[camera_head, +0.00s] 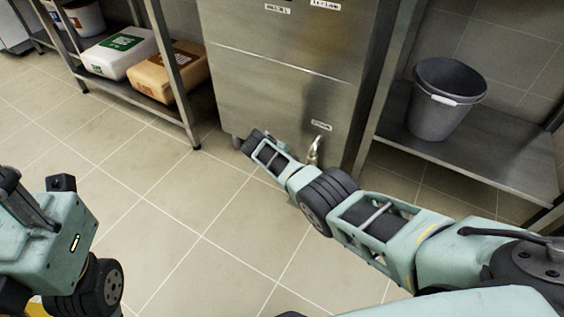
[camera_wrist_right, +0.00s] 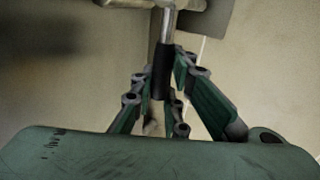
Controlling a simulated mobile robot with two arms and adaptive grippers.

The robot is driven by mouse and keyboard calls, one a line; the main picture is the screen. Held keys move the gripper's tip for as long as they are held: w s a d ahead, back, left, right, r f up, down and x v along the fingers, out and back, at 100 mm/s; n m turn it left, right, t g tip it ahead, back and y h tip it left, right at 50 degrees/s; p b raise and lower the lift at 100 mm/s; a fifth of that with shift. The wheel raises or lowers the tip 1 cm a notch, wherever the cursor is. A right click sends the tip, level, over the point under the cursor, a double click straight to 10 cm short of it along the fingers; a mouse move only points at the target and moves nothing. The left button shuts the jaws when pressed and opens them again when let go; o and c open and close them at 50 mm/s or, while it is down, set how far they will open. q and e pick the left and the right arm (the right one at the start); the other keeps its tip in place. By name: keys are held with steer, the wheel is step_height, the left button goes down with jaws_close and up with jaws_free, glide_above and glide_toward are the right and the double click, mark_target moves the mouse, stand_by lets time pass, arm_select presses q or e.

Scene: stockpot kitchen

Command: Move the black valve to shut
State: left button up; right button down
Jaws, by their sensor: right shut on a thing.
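The black valve handle (camera_wrist_right: 162,68) is a dark grip on a bright metal stem. In the right wrist view the stem rises from it to a pale metal fitting at the top edge. My right gripper (camera_wrist_right: 164,88) is shut on the black grip, its green linked fingers on both sides of it. In the head view a metal outlet pipe (camera_head: 315,150) shows low on the front of the steel cabinet (camera_head: 285,85), just behind my right arm. The fingers and the black handle are hidden there. My left arm shows at the left edge, but its gripper is out of view.
A metal shelf at the left holds a white-and-green bag (camera_head: 118,52) and a brown bag (camera_head: 168,72). A grey bucket (camera_head: 440,100) stands on a low steel shelf (camera_head: 505,155) at the right. The tiled floor (camera_head: 170,200) in front of the cabinet is clear.

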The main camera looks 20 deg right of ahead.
stand_by(0.4)
steer(key=c, duration=1.7)
jaws_free()
steer(key=shift+a, duration=0.1)
steer(key=shift+s+a+r, duration=0.1)
steer(key=shift+a+r, duration=0.1)
steer(key=shift+r, duration=0.2)
steer(key=v, duration=1.1)
